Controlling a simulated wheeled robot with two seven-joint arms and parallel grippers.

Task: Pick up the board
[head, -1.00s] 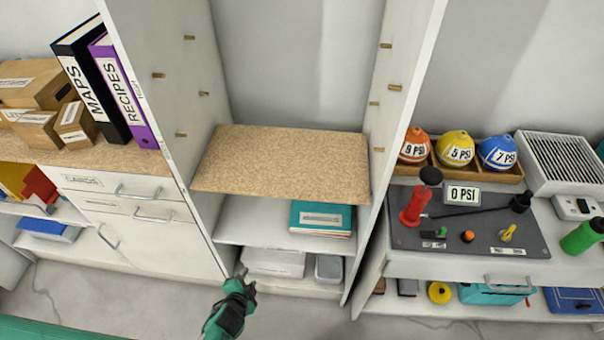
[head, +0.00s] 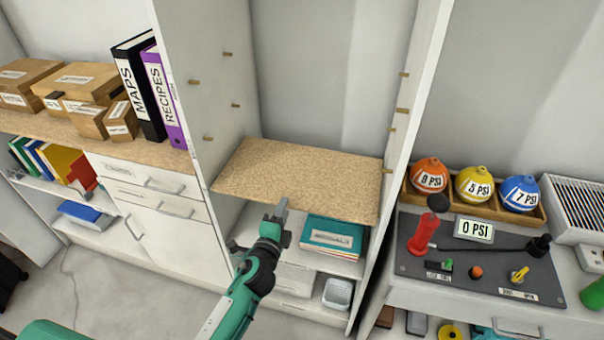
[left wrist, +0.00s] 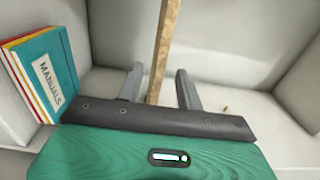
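The board (head: 300,180) is a flat, speckled tan shelf lying level between the two side walls of the tall white cabinet. My left gripper (head: 279,208) is at the board's front edge in the head view. In the left wrist view the board (left wrist: 166,50) shows edge-on as a narrow tan strip. The fingers of my left gripper (left wrist: 160,88) are apart, with the board's edge between them or just beyond their tips; I cannot tell if they touch it. My right gripper is not in view.
Teal manuals (head: 332,238) lie on the shelf below the board. Small pegs (head: 236,105) stick out of the cabinet's side walls. Binders (head: 140,90) stand on the left counter. A pump panel (head: 480,255) sits on the right counter. The space above the board is clear.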

